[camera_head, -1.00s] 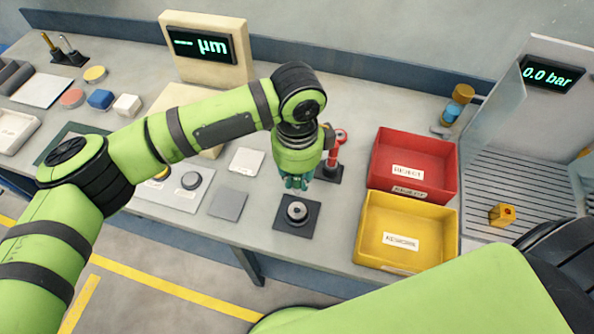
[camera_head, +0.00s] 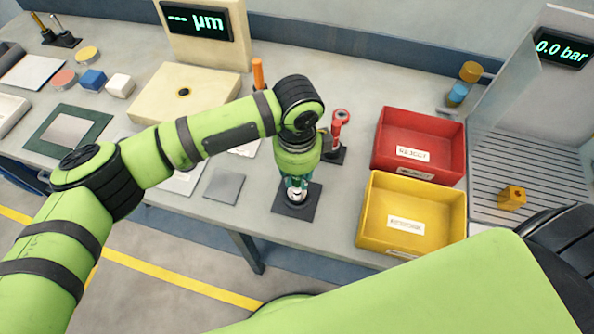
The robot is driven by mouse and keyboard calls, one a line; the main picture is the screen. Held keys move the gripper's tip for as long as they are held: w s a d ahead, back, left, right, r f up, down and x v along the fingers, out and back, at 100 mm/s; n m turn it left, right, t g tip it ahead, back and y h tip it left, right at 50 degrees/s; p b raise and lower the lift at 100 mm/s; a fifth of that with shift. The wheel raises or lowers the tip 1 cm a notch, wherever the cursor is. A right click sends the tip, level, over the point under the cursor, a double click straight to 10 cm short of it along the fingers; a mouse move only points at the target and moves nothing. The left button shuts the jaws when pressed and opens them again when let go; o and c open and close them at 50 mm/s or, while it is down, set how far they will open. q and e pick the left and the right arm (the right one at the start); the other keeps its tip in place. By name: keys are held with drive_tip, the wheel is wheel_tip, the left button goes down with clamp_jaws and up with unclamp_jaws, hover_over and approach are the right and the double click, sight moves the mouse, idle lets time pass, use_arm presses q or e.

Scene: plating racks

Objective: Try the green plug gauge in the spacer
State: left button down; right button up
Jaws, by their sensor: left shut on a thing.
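My left gripper (camera_head: 296,180) points down over a dark square pad (camera_head: 309,208) near the table's front edge. It is shut on the green plug gauge, whose dark green shows only in small part between the fingers. The spacer (camera_head: 296,196), a silver ring, sits on the pad directly below the fingers, partly covered by them. The gauge's lower end is at the spacer, but I cannot tell whether it is inside the bore or just above it. My right gripper is out of view.
A red reject bin (camera_head: 456,160) and a yellow bin (camera_head: 457,222) stand to the right. A red-handled tool (camera_head: 339,118) stands upright just behind the gripper, with an orange handle (camera_head: 257,73) farther back. A grey plate (camera_head: 224,187) lies left of the pad.

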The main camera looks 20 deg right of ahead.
use_arm(q)
drive_tip(key=shift+f, duration=0.35)
idle(1.4)
drive_tip(key=shift+r+p, duration=2.5)
drive_tip(key=shift+r, duration=0.05)
